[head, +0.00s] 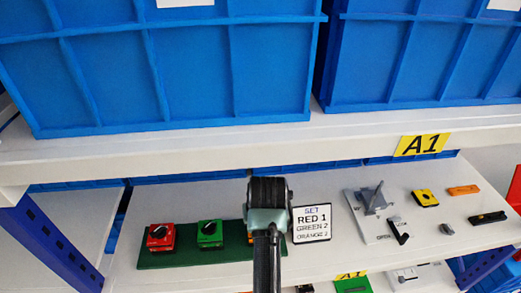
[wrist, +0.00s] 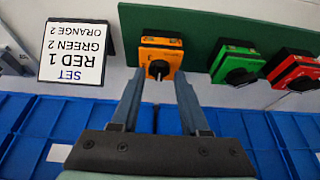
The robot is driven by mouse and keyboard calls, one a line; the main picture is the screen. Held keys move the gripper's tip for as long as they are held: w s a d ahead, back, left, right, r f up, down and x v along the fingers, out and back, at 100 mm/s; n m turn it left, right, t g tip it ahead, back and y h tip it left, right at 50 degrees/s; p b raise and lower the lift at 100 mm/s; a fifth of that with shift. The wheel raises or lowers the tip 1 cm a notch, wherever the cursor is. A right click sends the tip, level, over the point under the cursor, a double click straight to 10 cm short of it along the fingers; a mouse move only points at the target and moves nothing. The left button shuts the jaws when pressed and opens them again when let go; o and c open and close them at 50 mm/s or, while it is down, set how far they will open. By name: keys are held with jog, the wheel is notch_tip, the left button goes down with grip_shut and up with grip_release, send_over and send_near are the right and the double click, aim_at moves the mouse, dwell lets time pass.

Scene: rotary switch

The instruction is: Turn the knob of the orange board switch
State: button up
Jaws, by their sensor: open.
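The orange switch (wrist: 160,55) sits on the green board (wrist: 200,30) in the wrist view, with a round black knob (wrist: 158,69) on its face. In the head view it is mostly hidden behind my arm, with only a sliver of orange showing. My gripper (wrist: 158,85) is open, its two fingers apart just short of the orange switch, one on each side of the knob's line. I cannot tell whether they touch anything. The green switch (head: 209,233) and red switch (head: 160,237) stand on the same board.
A sign (head: 311,223) reading "SET RED 1 GREEN 2 ORANGE 2" stands beside the board. Grey lever hardware (head: 372,210) and small parts lie further right on the shelf. Blue bins (head: 180,70) fill the upper shelf (head: 250,140), whose edge overhangs the board.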

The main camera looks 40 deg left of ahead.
jog(key=shift+x, duration=0.8)
grip_shut()
